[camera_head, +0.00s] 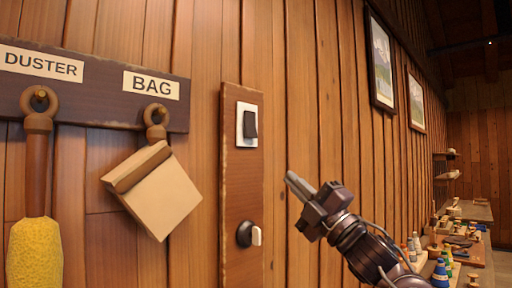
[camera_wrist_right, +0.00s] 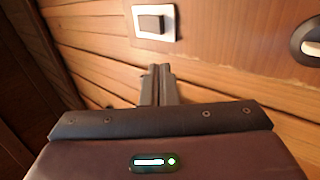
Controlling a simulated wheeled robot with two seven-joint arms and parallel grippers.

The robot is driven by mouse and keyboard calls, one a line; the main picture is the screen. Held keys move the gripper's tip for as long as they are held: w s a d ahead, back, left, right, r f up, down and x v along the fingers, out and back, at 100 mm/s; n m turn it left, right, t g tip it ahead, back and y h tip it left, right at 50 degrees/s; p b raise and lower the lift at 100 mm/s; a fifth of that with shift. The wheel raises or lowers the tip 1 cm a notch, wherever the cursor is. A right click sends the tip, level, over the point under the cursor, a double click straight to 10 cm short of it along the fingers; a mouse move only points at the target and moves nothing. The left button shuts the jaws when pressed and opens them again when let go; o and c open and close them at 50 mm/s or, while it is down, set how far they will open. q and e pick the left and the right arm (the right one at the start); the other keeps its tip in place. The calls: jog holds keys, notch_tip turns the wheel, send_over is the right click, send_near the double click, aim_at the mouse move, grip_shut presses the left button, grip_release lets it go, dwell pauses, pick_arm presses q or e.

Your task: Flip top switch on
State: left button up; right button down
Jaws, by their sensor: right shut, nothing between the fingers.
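The top switch (camera_head: 250,124) is a black rocker on a white plate, near the top of a brown wooden board (camera_head: 237,190) on the wall. It also shows in the right wrist view (camera_wrist_right: 152,24). A lower switch (camera_head: 246,234), a dark round base with a white lever, sits near the bottom of the board; part of it shows at the right edge of the wrist view (camera_wrist_right: 308,42). My right gripper (camera_head: 292,178) is shut and empty. Its tips are right of the board, below the level of the top switch and apart from it. My left gripper is not in view.
A dark rack (camera_head: 100,75) labelled DUSTER and BAG holds a yellow duster (camera_head: 36,250) and a tan bag (camera_head: 160,195) left of the board. Framed pictures (camera_head: 381,62) hang further right. A cluttered workbench (camera_head: 472,252) stands at the far right.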

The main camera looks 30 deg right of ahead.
jog(key=shift+w+r, duration=0.1)
jog(key=p, duration=0.9)
send_near(247, 138)
jog(key=x, duration=0.5)
jog(key=shift+s+a+r, duration=0.15)
jog(key=shift+s+r, duration=0.25)
jog(key=shift+w+a+r, duration=0.15)
jog(key=shift+w+r, duration=0.05)
jog(key=shift+w, duration=0.3)
jog(key=shift+w+a, duration=0.1)
jog(key=shift+w, duration=0.25)
